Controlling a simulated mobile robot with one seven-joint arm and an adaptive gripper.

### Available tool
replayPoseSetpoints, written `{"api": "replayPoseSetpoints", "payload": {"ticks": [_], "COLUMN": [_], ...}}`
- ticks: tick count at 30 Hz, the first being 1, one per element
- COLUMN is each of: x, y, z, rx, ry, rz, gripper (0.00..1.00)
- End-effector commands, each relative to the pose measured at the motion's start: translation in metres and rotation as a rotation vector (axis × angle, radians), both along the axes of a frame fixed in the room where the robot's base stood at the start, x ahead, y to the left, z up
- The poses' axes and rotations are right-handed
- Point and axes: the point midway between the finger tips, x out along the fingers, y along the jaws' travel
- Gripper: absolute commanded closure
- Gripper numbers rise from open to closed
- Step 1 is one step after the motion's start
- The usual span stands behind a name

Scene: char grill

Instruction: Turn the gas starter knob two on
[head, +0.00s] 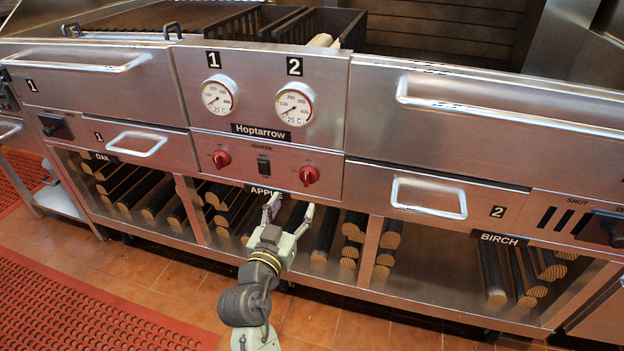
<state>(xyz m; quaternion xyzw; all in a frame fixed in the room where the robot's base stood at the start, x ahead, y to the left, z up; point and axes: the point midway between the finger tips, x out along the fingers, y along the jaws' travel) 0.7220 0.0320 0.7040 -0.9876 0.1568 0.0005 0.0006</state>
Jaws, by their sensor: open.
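The right red knob (309,175), below gauge 2 (294,104), is on the steel control panel of the grill. I take it to be knob two; no number shows right beside it. A matching left red knob (221,159) sits below gauge 1 (217,95). My gripper (290,203) is open and empty, with its fingers pointing up toward the panel. It is just below the right knob and a little to its left, near the "APPLE" label (265,191). I cannot tell its exact distance from the panel.
A black igniter switch (264,166) sits between the knobs. Drawer handles (428,197) stick out on both sides. Several logs (352,235) lie in the shelves below. Red perforated mats (95,312) cover the tiled floor at left.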

Motion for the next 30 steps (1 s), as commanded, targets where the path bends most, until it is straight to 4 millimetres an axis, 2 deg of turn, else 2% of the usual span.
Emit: {"api": "replayPoseSetpoints", "payload": {"ticks": [5, 12, 18, 22, 30], "x": [0.021, 0.065, 0.091, 0.099, 0.101], "y": [-0.008, -0.022, -0.03, -0.032, -0.033], "z": [0.002, 0.003, 0.002, 0.001, 0.0], "rx": [-0.002, -0.002, -0.002, -0.001, -0.001], "ry": [0.001, 0.001, 0.0, -0.001, 0.0], "rz": [-0.006, -0.003, 0.0, 0.0, 0.001], "gripper": [0.43, 0.43, 0.43, 0.43, 0.43]}}
